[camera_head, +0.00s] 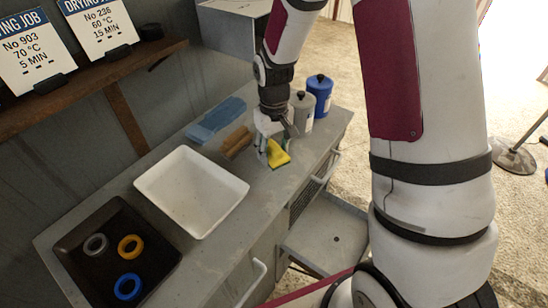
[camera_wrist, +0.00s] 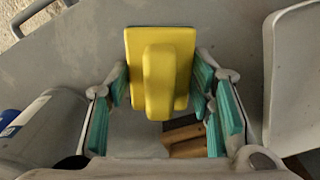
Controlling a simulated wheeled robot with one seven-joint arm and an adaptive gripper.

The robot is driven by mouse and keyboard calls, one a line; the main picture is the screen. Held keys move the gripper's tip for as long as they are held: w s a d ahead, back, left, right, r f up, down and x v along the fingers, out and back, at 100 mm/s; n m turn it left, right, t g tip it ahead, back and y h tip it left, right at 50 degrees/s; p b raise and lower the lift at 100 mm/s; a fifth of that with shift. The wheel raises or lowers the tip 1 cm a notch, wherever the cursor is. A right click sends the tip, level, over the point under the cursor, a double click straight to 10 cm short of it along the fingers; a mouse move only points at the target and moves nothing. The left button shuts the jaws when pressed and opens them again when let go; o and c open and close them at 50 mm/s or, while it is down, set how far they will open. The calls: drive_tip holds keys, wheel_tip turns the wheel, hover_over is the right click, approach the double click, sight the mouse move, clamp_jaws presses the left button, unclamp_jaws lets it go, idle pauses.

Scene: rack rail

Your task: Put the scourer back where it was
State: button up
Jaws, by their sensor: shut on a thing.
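The yellow scourer (camera_head: 278,154), a flat pad with a raised grip along its middle, is at my gripper (camera_head: 271,142) over the grey worktop. In the wrist view the scourer (camera_wrist: 184,45) lies between the teal-padded fingers of my gripper (camera_wrist: 160,82), which is shut on it. In the head view the scourer is low, close to the worktop; I cannot tell whether it touches it. The fingers hide part of it there.
A white tray (camera_head: 160,185) stands left of the gripper, with a brown block (camera_head: 236,143) and blue cloth (camera_head: 215,120) behind it. Grey (camera_head: 301,112) and blue (camera_head: 320,94) canisters stand close behind the gripper. A black tray (camera_head: 73,248) holds coloured rings. An open drawer (camera_head: 325,235) juts out below.

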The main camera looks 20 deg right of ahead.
sight(274, 159)
drive_tip(key=shift+f, duration=1.7)
drive_tip(key=shift+f, duration=0.15)
drive_tip(key=o, duration=1.1)
